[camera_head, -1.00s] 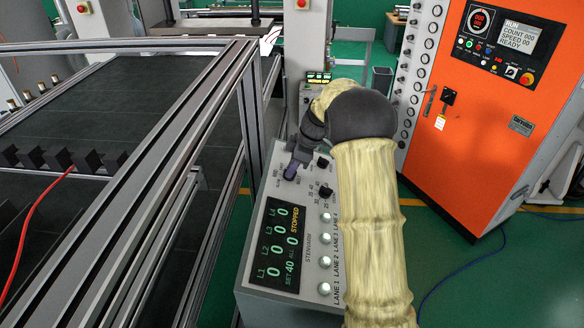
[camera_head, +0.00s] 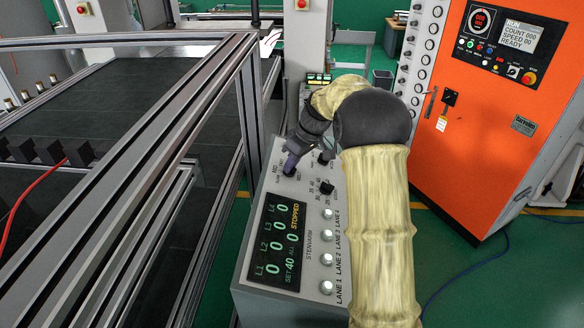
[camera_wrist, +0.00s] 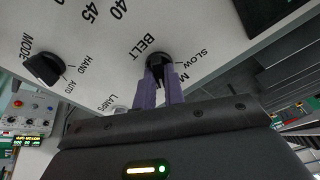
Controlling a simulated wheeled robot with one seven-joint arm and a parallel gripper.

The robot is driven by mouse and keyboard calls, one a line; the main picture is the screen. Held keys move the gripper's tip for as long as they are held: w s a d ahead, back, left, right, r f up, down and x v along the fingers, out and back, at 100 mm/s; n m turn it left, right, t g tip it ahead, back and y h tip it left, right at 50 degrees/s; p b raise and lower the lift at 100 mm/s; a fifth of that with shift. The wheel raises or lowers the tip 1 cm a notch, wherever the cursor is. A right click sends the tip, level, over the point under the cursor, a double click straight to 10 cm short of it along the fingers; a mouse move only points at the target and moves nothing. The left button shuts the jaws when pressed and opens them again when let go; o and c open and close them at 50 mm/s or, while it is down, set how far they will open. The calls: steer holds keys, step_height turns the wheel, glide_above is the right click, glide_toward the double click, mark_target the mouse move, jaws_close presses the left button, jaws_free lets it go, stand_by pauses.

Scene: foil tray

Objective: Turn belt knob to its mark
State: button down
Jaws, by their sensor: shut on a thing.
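The black belt knob (camera_wrist: 160,60) shows in the wrist view on the pale control panel, beside the word BELT, with SLOW and a partly covered label to its right. My gripper (camera_wrist: 161,80) has its two purple fingers closed on this knob from either side. The fingers cover part of the knob, and I cannot tell exactly which mark it points to. In the head view my gripper (camera_head: 289,165) reaches down to the upper left of the panel (camera_head: 263,180), and its fingers hide the belt knob there.
The mode knob (camera_wrist: 43,68) is left of the belt knob in the wrist view. Another black knob (camera_head: 327,187), several lit lane buttons (camera_head: 326,260) and a display (camera_head: 277,243) reading STOPPED share the panel. A metal frame (camera_head: 200,115) stands close left; an orange cabinet (camera_head: 480,130) stands right.

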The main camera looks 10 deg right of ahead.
steer(key=shift+r+m+b, duration=0.1)
steer(key=shift+m+b, duration=0.25)
steer(key=shift+m, duration=1.65)
steer(key=c, duration=1.5)
jaws_free()
steer(key=p+v, duration=0.5)
steer(key=v, duration=1.2)
steer(key=shift+s+a+r, duration=0.1)
steer(key=shift+a+r, duration=0.05)
steer(key=shift+r, duration=0.1)
steer(key=shift+f, duration=0.1)
